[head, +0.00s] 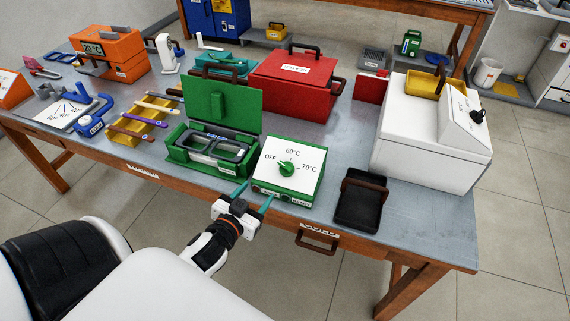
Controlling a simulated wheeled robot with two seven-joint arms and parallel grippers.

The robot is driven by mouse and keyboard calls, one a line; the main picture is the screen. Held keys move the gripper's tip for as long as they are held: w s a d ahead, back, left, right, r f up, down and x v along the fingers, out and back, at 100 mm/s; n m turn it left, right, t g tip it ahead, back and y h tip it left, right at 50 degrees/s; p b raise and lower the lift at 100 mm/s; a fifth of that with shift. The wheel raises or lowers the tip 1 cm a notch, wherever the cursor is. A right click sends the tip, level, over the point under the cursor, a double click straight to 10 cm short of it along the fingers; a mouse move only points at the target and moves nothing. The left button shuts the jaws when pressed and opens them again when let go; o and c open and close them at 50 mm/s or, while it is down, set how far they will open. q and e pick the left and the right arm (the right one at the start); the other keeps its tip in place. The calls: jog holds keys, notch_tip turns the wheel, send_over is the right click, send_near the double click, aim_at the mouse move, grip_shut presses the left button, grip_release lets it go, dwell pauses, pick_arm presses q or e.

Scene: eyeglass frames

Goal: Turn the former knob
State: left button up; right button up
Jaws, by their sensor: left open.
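A green knob (286,169) sits on the white sloped dial face of a green control box (283,195) near the table's front edge. The dial is marked OFF, 60°C and 70°C. The knob's exact setting is too small to tell. Left of the box stands an open green case (190,157) with its lid raised and a dark frame-shaped piece (218,147) inside. My left gripper (254,195) is open and empty, its two teal fingers apart at the front of the control box, below the knob and not on it. My right gripper is not in view.
A black tray (358,212) with a brown handle lies right of the box. A white machine (425,150) with a black knob (477,116) stands further right. A red box (290,90) is behind. A yellow tray (135,130) with several tools is at left.

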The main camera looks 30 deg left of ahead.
aim_at(285, 165)
pick_arm(q)
jog(key=w+m+t+h, duration=0.1)
jog(key=w, duration=0.3)
jog(key=w+t+h+p, duration=0.1)
jog(key=w, duration=0.3)
jog(key=w+d+r+m+h, duration=0.1)
jog(key=w+h, duration=0.1)
jog(key=w, duration=0.2)
jog(key=shift+w+m+t, duration=0.1)
jog(key=shift+m+t, duration=0.2)
jog(key=shift+t, duration=0.1)
jog(key=shift+r, duration=0.1)
jog(key=c, duration=1)
